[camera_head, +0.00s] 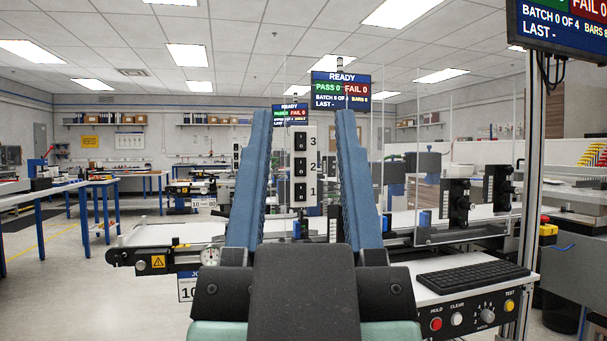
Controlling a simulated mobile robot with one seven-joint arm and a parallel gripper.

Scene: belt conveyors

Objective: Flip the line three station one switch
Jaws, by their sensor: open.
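A tall pale switch panel (311,208) stands ahead in the head view. It carries three black switches one above another, labelled 3 at the top, 2 in the middle and 1 at the bottom. The switch by the 1 (300,192) is lowest. My gripper (304,118) is open, its two long blue fingers pointing ahead, one on each side of the panel in the picture. Nothing is between them at close range. The fingers appear nearer to me than the panel; the exact gap cannot be told. No line number is readable on this panel.
A belt conveyor (175,234) crosses ahead, with clear upright guards and black camera-like units (459,200) at right. A control box (470,319) with a keyboard (472,280) stands close at right, by a metal post (530,180). Display screens (341,90) hang above. Floor at left is open.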

